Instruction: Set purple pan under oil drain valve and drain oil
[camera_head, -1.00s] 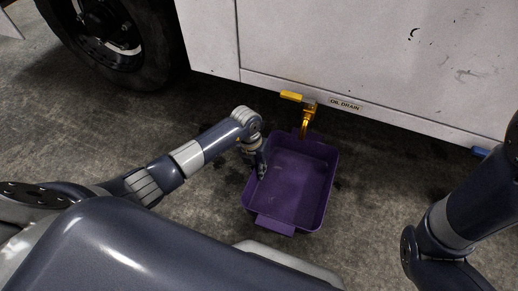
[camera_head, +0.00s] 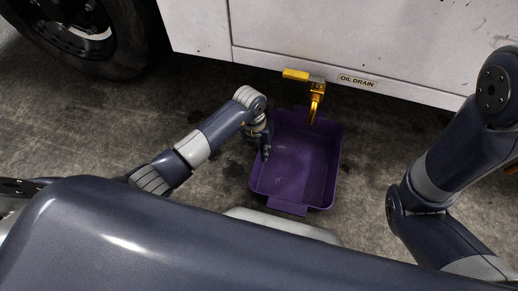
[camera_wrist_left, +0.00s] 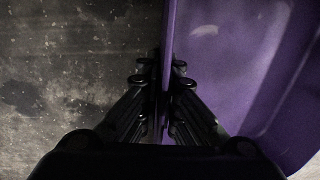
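The purple pan (camera_head: 295,165) is an open rectangular tub on the concrete floor, just below the vehicle's side. My left gripper (camera_head: 264,148) is at the pan's left wall. In the left wrist view the fingers (camera_wrist_left: 166,95) lie on both sides of the pan's wall (camera_wrist_left: 168,45) and close on it. The yellow oil drain valve (camera_head: 315,100) hangs above the pan's far edge, its yellow handle (camera_head: 296,75) pointing left. No oil stream shows. My right gripper is out of view; only my right arm shows at the right.
The white vehicle panel (camera_head: 400,45) with the "OIL DRAIN" label (camera_head: 357,82) stands behind the valve. A black wheel (camera_head: 95,35) is at the upper left. Dark-stained floor (camera_head: 200,110) is clear left of the pan.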

